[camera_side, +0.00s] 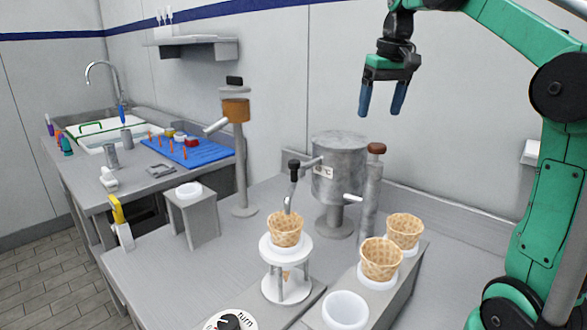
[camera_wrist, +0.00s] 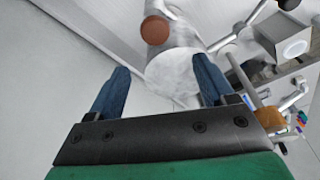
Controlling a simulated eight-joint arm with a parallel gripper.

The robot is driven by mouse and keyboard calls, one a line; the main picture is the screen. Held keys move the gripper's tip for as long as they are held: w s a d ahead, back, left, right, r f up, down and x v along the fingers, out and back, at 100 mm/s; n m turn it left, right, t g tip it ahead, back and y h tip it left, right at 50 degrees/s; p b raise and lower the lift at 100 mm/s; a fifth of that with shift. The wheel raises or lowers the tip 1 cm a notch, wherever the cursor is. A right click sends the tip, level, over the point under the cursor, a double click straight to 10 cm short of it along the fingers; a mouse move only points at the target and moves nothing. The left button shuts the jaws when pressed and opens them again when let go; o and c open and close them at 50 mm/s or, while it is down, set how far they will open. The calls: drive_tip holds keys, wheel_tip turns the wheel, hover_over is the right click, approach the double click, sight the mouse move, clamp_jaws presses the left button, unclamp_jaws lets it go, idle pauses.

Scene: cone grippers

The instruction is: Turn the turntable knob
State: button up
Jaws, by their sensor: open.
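The turntable knob (camera_side: 229,322) is a black knob on a white round dial marked "turn", at the bottom edge of the side view and partly cut off. I do not make it out in the wrist view. My gripper (camera_side: 383,113) hangs high at the upper right, far above and to the right of the knob. Its two blue fingers are apart with nothing between them. In the wrist view the fingers (camera_wrist: 160,88) stand open, with the grey metal tank behind and between them.
A grey cylindrical tank (camera_side: 338,170) with a black-handled tap stands mid-table. A waffle cone (camera_side: 285,230) sits in a white round stand (camera_side: 287,288). Two more cones (camera_side: 381,260) sit in a grey holder beside an empty white ring (camera_side: 345,310). An orange-topped dispenser (camera_side: 236,110) stands behind.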

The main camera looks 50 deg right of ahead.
drive_tip(key=w+a+m, duration=0.2)
drive_tip(key=w+a, duration=0.3)
drive_tip(key=a, duration=0.4)
drive_tip(key=m+g+y, duration=0.1)
drive_tip(key=m+g, duration=0.1)
drive_tip(key=m, duration=0.2)
hover_over(228, 322)
wheel_tip(228, 322, down, 22)
drive_tip(key=shift+s+f, duration=0.1)
drive_tip(key=shift+f, duration=2.85)
clamp_jaws()
